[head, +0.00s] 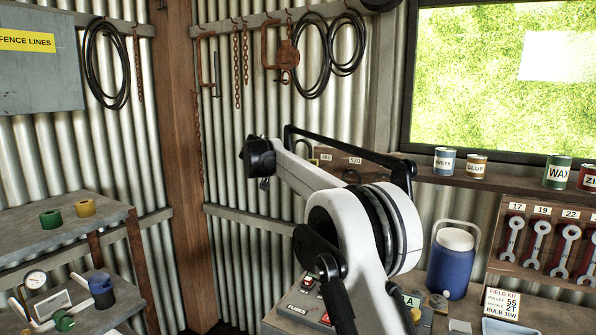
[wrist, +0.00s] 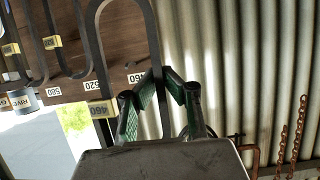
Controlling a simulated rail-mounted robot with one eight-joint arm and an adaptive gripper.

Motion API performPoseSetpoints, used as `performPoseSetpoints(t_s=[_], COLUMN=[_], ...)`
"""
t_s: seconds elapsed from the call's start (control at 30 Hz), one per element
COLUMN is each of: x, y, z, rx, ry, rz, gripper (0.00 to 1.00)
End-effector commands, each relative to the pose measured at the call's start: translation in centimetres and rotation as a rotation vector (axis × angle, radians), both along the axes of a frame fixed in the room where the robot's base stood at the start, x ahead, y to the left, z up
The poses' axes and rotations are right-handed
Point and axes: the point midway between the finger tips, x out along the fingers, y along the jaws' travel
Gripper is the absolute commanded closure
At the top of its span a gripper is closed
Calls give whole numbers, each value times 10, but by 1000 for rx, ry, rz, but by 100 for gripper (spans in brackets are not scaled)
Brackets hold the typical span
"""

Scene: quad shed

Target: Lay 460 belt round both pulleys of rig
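The 460 belt is a dark flat loop (wrist: 154,35) in the wrist view, with a yellow tag marked 460 (wrist: 100,109) on its left strand. My gripper (wrist: 161,74) has its green-padded fingers angled together at the tips. The loop's right strand runs into the tips, so the gripper looks shut on it. The belt's far end is hidden behind the fingers and palm. I cannot tell whether it still touches its peg. The rig and its pulleys cannot be made out clearly in either view.
The wooden belt board (wrist: 70,70) carries other belts (wrist: 30,35) and labels 460, 520 and 580. In the head view the board (head: 335,157) is partly behind my arm. Cans (head: 445,161) stand on a shelf; a blue jug (head: 450,265) is on the bench below.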

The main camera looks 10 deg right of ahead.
Motion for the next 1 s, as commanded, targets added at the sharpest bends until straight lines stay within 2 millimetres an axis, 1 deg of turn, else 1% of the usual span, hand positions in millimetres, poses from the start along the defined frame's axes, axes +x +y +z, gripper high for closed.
performPoseSetpoints(t_s=[0.43,0.67,1.0], x=[-1,-3,-17], y=[1,3,13], z=[17,17,17], rx=[0,0,0], ry=[0,0,0], rz=[0,1,1], gripper=[100,100,100])
